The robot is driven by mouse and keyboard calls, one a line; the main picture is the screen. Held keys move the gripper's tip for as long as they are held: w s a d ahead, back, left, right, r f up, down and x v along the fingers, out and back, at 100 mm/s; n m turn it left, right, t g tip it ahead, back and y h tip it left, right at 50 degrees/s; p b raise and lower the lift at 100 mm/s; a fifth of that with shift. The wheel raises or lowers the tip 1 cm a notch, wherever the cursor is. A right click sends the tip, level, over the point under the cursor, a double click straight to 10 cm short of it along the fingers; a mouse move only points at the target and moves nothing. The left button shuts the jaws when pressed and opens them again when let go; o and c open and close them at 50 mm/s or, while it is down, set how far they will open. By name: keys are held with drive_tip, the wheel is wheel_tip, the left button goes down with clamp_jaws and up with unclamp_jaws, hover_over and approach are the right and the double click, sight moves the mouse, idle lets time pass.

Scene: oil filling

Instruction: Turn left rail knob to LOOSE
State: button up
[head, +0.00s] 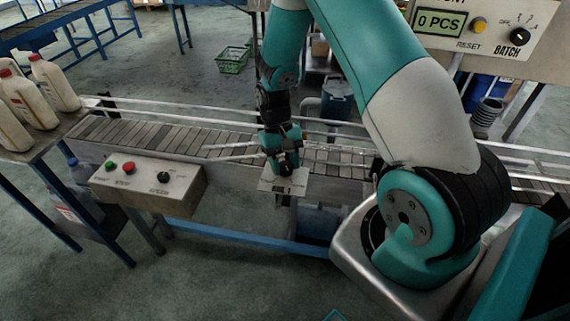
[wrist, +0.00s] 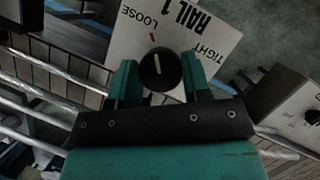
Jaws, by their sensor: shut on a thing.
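The rail knob (wrist: 160,72) is a round black knob with a white pointer line, on a white plate (wrist: 117,45) marked RAIL 1, LOOSE and TIGHT. In the wrist view the pointer runs nearly straight up, leaning slightly left, towards a small red mark on the LOOSE side. My gripper (wrist: 158,66) has its teal fingers on either side of the knob and is shut on it. In the head view my gripper (head: 285,166) is over the plate (head: 283,183) at the conveyor's near edge, and hides the knob.
A slatted conveyor (head: 190,138) with metal guide rails (head: 225,126) runs behind the plate. A control box (head: 150,186) with green and red buttons stands left. White bottles (head: 52,82) stand on a table at far left. A batch counter panel (head: 480,30) is at top right.

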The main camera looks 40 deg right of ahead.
drive_tip(key=shift+n+h, duration=0.4)
drive_tip(key=shift+n, duration=0.4)
drive_tip(key=o, duration=0.9)
drive_tip(key=shift+w, duration=0.1)
drive_tip(key=a+b+v, duration=0.1)
drive_tip(key=b+v, duration=0.3)
drive_tip(key=v, duration=1.3)
drive_tip(key=shift+d+r, duration=0.2)
drive_tip(key=shift+d, duration=0.25)
